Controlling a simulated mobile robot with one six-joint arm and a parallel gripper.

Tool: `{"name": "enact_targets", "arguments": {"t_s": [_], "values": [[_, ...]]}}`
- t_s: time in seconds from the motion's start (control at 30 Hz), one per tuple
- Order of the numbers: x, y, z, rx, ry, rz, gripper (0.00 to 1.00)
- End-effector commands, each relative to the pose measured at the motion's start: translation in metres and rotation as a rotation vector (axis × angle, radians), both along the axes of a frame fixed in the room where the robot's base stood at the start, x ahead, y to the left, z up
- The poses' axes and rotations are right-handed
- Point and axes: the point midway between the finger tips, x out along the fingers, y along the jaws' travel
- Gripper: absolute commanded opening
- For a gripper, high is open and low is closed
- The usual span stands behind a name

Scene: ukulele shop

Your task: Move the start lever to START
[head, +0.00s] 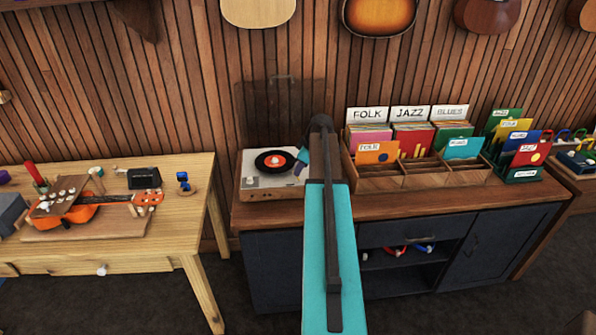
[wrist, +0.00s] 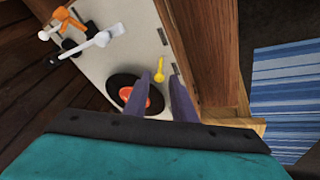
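The record player (head: 262,182) stands at the left end of the dark cabinet; my arm hides its right side in the head view. In the wrist view its cream deck (wrist: 118,45) carries a black record (wrist: 118,82) with an orange label. A small yellow lever (wrist: 162,66), seemingly the start lever, is on the deck near its wooden edge. No START marking is readable. My gripper (wrist: 166,77) is open and empty, its two purple fingers apart over the deck. The lever appears just beyond the gap between the fingertips; I cannot tell whether they touch it.
A white tonearm (wrist: 85,45) with orange parts lies at the deck's far end. Wooden record bins (head: 425,180) stand right of my arm on the cabinet (head: 275,268). A workbench (head: 190,222) with an orange ukulele (head: 80,215) is at the left. A striped blue rug (wrist: 290,90) shows below.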

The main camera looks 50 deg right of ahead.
Motion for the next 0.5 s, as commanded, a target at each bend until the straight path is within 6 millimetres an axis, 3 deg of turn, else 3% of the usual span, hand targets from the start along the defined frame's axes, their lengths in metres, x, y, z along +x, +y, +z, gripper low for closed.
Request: {"name": "enact_targets", "arguments": {"t_s": [0.5], "values": [[0.018, -0.003, -0.038, 0.0, 0.0, 0.0, 0.24]]}}
